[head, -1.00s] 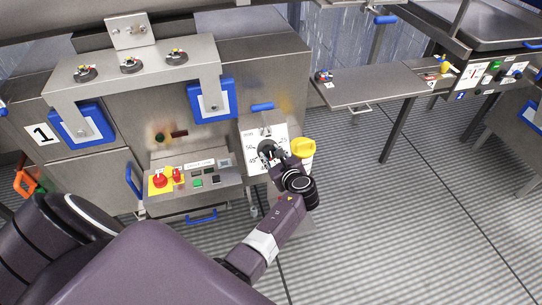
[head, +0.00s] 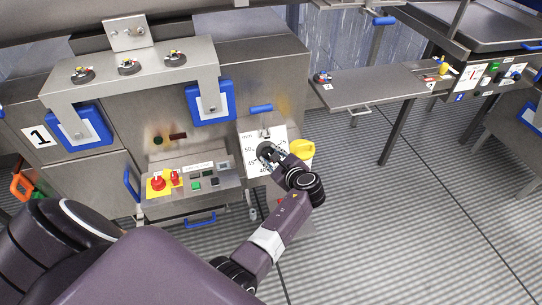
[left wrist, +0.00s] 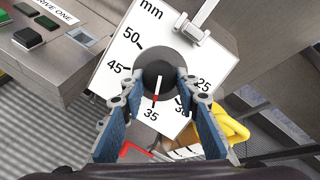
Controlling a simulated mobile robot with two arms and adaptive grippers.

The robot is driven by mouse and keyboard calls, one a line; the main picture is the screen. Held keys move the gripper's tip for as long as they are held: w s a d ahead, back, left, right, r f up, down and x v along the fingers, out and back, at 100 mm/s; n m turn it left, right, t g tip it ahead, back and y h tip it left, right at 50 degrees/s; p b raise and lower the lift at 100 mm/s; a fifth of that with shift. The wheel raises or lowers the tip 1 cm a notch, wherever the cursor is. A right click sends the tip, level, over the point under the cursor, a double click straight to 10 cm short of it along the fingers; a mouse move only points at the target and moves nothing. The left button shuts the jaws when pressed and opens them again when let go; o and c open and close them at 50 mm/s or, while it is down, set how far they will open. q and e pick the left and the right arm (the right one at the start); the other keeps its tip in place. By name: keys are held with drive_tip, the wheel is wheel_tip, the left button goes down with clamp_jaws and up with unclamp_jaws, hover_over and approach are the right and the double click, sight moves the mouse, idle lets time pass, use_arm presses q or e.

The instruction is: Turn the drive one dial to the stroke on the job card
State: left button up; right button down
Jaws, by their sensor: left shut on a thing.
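The drive one dial is a dark round knob (left wrist: 160,74) on a white scale plate (left wrist: 122,52) marked in mm, with 50, 45, 35 and 25 readable. Its white pointer with a red tip points down at about 35. My left gripper (left wrist: 158,86) is shut on the knob, with one blue-padded finger on each side, hiding part of the scale. In the head view the same gripper (head: 274,156) reaches the plate (head: 254,167) from the lower right. No job card with a readable stroke can be made out. My right gripper is out of view.
Left of the plate is a control panel (head: 219,184) with a red button (head: 158,184) and a red switch (head: 175,177). A yellow part (head: 302,150) sits close right of my gripper. A blue handle (head: 261,108) is above the plate. Open floor (head: 400,220) lies to the right.

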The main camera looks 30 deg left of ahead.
use_arm(q)
drive_tip(key=o, duration=1.2)
drive_tip(key=shift+c, duration=0.2)
wheel_tip(320, 180, up, 10)
